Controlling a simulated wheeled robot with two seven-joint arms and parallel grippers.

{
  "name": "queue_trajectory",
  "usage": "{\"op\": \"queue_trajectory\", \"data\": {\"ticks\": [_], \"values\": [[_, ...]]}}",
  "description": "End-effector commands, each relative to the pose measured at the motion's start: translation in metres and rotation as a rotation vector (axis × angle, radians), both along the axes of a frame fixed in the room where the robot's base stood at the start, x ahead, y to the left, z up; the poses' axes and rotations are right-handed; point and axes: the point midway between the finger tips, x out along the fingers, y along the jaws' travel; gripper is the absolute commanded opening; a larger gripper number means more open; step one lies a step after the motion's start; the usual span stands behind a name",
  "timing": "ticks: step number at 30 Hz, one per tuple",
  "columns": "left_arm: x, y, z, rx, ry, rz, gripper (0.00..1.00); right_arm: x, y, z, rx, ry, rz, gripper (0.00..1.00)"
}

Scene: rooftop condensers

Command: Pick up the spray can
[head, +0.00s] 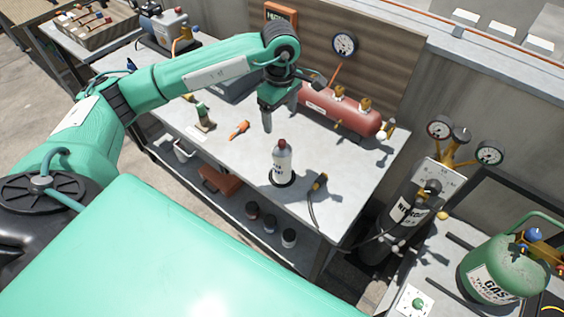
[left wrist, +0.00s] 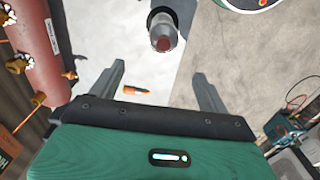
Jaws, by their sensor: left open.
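The spray can (head: 281,163), pale grey with a red-brown cap, stands upright on a dark round patch near the front edge of the workbench (head: 335,185). The left wrist view shows the can (left wrist: 163,38) from above, beyond the fingertips. My left gripper (head: 268,122) hangs above the bench, behind the can in the head view. It is open and empty, and its two fingers show spread apart in the left wrist view (left wrist: 159,72). The can is not between the fingers. My right gripper is not in view.
A red tank (head: 335,108) lies at the back of the bench. An orange tool (head: 238,129) and a small green item (head: 203,118) lie left of the can, a cable with a yellow-black end (head: 320,182) right of it. Gas cylinders (head: 405,215) stand beyond the bench's right end.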

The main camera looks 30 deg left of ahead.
Motion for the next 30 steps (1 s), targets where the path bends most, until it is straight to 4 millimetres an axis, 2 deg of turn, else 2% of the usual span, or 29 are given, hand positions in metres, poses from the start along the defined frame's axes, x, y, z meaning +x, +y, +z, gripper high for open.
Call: {"op": "queue_trajectory", "data": {"ticks": [9,15,19,24,30], "values": [[-0.002,-0.002,-0.059,-0.003,0.005,0.001,0.78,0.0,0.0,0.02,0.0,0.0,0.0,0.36],[-0.002,-0.002,-0.074,-0.005,0.003,-0.001,0.78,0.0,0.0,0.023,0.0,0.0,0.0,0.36],[-0.004,-0.005,-0.083,-0.005,0.005,-0.002,0.78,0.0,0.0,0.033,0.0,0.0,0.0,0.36],[-0.007,-0.009,-0.103,-0.007,0.004,-0.001,0.78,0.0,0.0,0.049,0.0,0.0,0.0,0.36],[-0.006,-0.008,-0.125,-0.005,0.003,0.0,0.78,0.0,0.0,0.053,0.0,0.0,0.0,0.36]]}}
